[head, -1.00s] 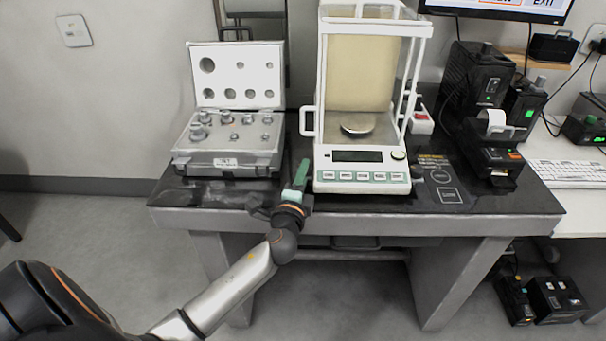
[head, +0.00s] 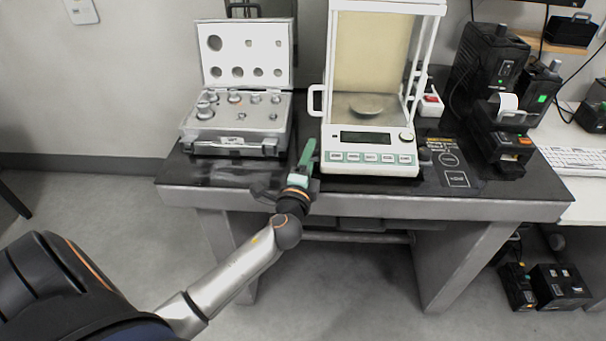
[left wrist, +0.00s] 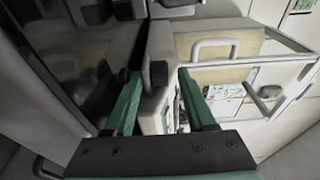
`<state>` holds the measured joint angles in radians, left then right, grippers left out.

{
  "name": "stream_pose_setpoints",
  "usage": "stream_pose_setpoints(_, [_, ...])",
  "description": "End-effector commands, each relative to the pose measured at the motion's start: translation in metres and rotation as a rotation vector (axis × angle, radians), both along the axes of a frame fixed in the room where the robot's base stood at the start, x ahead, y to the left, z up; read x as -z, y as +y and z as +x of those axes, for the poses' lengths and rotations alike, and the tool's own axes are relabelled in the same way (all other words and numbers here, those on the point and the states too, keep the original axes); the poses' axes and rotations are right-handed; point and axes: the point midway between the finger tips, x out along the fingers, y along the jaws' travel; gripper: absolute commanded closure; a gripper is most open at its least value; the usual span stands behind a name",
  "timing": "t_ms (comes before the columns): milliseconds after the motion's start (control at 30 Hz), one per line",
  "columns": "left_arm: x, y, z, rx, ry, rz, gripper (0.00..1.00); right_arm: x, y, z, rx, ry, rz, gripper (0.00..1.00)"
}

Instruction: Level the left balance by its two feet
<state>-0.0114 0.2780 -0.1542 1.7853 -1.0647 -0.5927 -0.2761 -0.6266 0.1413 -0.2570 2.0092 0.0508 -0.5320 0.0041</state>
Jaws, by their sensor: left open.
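The left balance (head: 368,165) is a white draft-shield balance with a dark display and green-marked keys on the table. My left gripper (head: 309,150) has green fingers and is at the balance's front left corner. In the left wrist view its two fingers (left wrist: 160,95) are apart, with a dark knob-like part (left wrist: 156,74) showing between and beyond them, which looks like a foot; I cannot tell whether they touch it. A small dark knob (head: 425,155) sits at the balance's front right corner. The level bubble cannot be made out. My right gripper is out of view.
An open grey weight case (head: 236,136) with several weights stands left of the balance, close to my gripper. A black printer (head: 497,140) stands to the right. The dark table (head: 500,195) is bare along its front right edge.

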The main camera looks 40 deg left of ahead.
Motion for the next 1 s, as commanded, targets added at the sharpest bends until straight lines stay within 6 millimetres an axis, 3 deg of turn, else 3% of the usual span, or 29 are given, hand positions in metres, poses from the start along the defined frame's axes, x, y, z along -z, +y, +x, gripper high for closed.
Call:
stream_pose_setpoints(300, [0.002, -0.023, -0.06, 0.0, 0.003, -0.003, 0.45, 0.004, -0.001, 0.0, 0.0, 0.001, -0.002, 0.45])
stream_pose_setpoints(500, [0.002, -0.034, -0.089, -0.001, 0.002, -0.002, 0.45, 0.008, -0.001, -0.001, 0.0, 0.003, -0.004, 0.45])
stream_pose_setpoints(700, [0.001, -0.039, -0.103, -0.001, 0.002, -0.002, 0.45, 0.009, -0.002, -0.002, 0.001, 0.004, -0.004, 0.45])
stream_pose_setpoints(1000, [0.0, -0.04, -0.104, 0.0, 0.001, -0.001, 0.45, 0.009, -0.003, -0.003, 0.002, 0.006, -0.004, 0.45])
